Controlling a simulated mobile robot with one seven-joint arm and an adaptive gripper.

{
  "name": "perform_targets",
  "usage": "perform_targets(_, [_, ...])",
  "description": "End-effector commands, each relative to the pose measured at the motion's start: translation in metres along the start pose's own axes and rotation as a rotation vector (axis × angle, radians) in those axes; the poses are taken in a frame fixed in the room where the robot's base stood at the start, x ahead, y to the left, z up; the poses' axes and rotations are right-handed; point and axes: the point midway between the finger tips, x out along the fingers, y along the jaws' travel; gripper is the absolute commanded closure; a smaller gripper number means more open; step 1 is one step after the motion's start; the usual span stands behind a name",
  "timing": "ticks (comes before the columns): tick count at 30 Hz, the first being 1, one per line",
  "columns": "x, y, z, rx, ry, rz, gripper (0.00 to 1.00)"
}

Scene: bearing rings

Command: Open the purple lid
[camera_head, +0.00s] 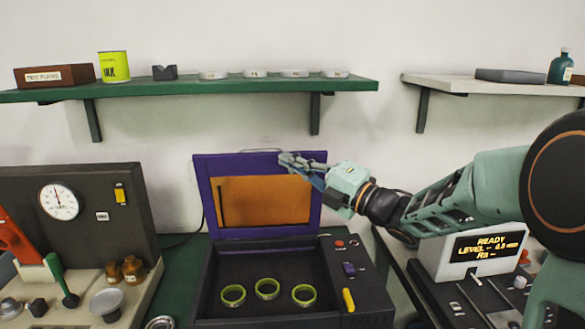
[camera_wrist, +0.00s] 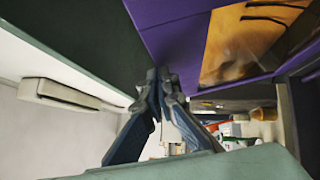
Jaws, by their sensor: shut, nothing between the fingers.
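The purple lid (camera_head: 202,190) stands raised, roughly upright, at the back of a dark box (camera_head: 210,290). It has an orange inner panel (camera_head: 265,205). My gripper (camera_head: 284,158) is shut and empty at the lid's upper right edge, partly in front of it. In the wrist view the purple lid (camera_wrist: 165,45) fills the upper right, and my shut fingertips (camera_wrist: 158,78) are close beside its edge. I cannot tell whether they touch it. Three yellow-green rings (camera_head: 267,289) lie inside the open box.
A green shelf (camera_head: 200,90) with small items runs above the box. A dial gauge panel (camera_head: 75,205) stands left, and a display unit (camera_head: 470,250) stands right. The box's right side carries controls and a yellow handle (camera_head: 348,300).

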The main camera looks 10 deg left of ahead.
Motion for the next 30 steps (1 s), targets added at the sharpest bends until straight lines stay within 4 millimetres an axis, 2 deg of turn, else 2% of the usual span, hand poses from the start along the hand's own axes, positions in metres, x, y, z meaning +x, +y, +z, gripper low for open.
perform_targets(1, [0.008,0.008,0.008,0.019,0.000,-0.020,1.00])
perform_targets(3, [0.016,0.008,0.016,0.050,0.000,-0.049,1.00])
perform_targets(15, [0.050,0.003,0.049,0.171,0.001,-0.172,1.00])
perform_targets(30, [0.059,-0.004,0.059,0.210,0.000,-0.210,1.00])
